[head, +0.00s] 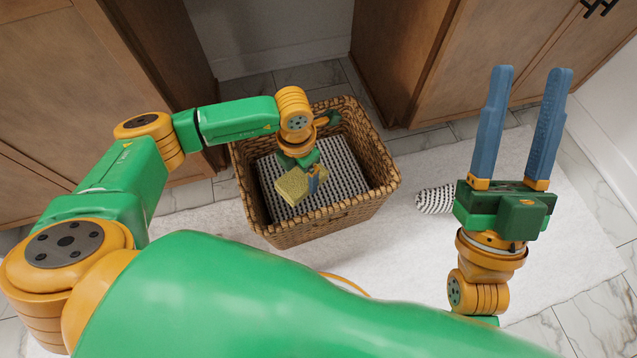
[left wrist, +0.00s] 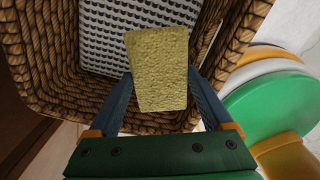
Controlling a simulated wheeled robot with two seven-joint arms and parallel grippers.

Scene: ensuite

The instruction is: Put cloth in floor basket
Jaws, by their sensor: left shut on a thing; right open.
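A small yellow-green folded cloth (head: 291,188) is held in my left gripper (head: 314,178). In the left wrist view the cloth (left wrist: 158,60) is pinched between the two blue fingers (left wrist: 160,90). The brown wicker basket (head: 243,188) stands on the floor, and its near rim also shows in the left wrist view (left wrist: 32,60). The cloth is over the basket's opening in the head view; its exact height against the rim is hard to tell. My right gripper (head: 531,72) is open and empty, right of the basket.
A black-and-white patterned lining or cloth (head: 343,160) covers the basket's inside. A rolled striped item (head: 435,200) lies on the white mat (head: 400,240), partly behind my right gripper. Wooden cabinets (head: 90,75) stand left and right (head: 420,60) behind the basket.

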